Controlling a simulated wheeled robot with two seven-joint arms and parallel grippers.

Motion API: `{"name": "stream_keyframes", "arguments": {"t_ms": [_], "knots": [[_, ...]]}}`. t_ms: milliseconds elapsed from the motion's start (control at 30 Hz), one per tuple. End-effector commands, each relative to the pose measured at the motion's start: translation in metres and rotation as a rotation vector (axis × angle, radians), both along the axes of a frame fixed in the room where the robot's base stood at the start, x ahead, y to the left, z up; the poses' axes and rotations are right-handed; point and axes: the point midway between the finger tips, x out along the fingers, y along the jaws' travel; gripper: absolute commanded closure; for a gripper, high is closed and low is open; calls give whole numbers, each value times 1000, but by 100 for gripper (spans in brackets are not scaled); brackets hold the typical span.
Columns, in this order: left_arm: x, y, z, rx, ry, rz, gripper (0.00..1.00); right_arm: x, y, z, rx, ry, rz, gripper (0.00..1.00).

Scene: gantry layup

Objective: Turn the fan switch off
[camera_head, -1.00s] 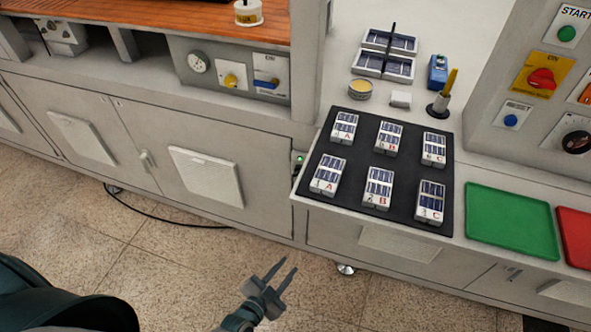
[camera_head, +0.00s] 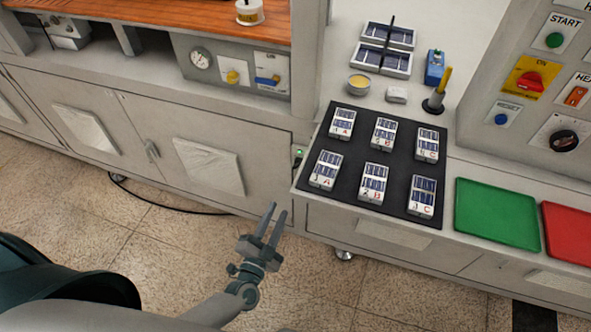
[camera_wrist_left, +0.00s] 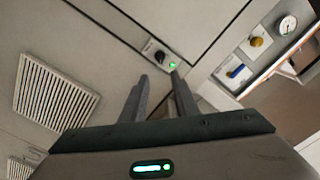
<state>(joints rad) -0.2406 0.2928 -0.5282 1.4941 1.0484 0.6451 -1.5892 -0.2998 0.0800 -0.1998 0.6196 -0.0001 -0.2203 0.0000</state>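A small switch box with a lit green lamp (camera_head: 298,157) sits on the cabinet front, just left of the black mat's corner. I take it to be the fan switch. In the left wrist view the same box (camera_wrist_left: 157,50) shows a dark knob beside the green lamp. My left gripper (camera_head: 276,208) is below and left of it in the head view, apart from it. In the left wrist view its fingers (camera_wrist_left: 159,77) are spread with a gap between them, pointing at the box. They hold nothing. My right gripper is not in view.
A vented panel (camera_wrist_left: 55,90) is on the cabinet. A black cable (camera_head: 165,205) runs along the floor.

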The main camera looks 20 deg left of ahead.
Motion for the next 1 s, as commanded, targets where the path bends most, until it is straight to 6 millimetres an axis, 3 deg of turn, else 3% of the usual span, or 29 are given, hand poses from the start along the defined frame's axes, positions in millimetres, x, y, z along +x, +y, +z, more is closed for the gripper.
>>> {"name": "stream_keyframes", "arguments": {"t_ms": [367,1000], "knots": [[34,-2,2,0,-1,-1,73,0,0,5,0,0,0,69],[137,-5,1,1,-1,-1,73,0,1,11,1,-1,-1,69]]}}
